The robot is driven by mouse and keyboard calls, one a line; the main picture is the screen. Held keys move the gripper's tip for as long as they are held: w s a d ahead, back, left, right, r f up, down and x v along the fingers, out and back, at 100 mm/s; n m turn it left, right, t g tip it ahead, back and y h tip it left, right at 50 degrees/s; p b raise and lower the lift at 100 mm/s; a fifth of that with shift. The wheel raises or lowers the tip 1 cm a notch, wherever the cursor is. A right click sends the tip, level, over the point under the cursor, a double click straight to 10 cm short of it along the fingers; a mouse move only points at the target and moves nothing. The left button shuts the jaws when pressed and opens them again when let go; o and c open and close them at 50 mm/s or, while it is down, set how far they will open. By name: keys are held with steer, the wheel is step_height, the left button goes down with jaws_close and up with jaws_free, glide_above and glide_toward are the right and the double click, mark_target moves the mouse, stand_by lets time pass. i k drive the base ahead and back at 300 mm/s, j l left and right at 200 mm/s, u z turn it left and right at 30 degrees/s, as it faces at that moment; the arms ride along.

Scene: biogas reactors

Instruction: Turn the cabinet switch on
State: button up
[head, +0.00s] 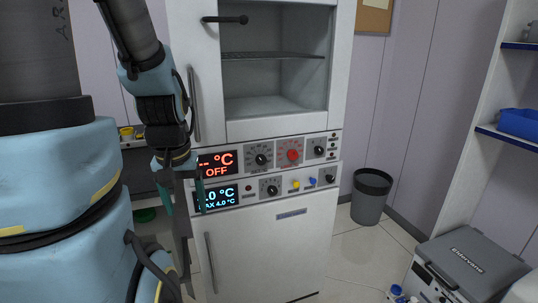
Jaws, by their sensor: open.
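The white cabinet (280,240) stands ahead, with a control panel across its middle. The upper panel row has a red display (217,163) reading "-- °C OFF", a black dial (261,159), a red dial (293,155) and a small black knob (319,151). I cannot tell which is the switch. My gripper (183,207) is open and empty, left of the panel, partly overlapping the displays' left edge.
The cabinet's upper compartment is glass-fronted with a wire shelf (273,56). Long handles (194,105) run along the left sides of both doors. A grey bin (371,195) stands right of the cabinet. A grey case (462,262) sits at lower right. Floor between them is clear.

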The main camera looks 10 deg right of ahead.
mark_target(318, 150)
steer(key=i+l, duration=0.1)
steer(key=l, duration=0.3)
steer(key=i+l, duration=0.15)
steer(key=l, duration=0.3)
steer(key=i+l, duration=0.1)
steer(key=l, duration=0.3)
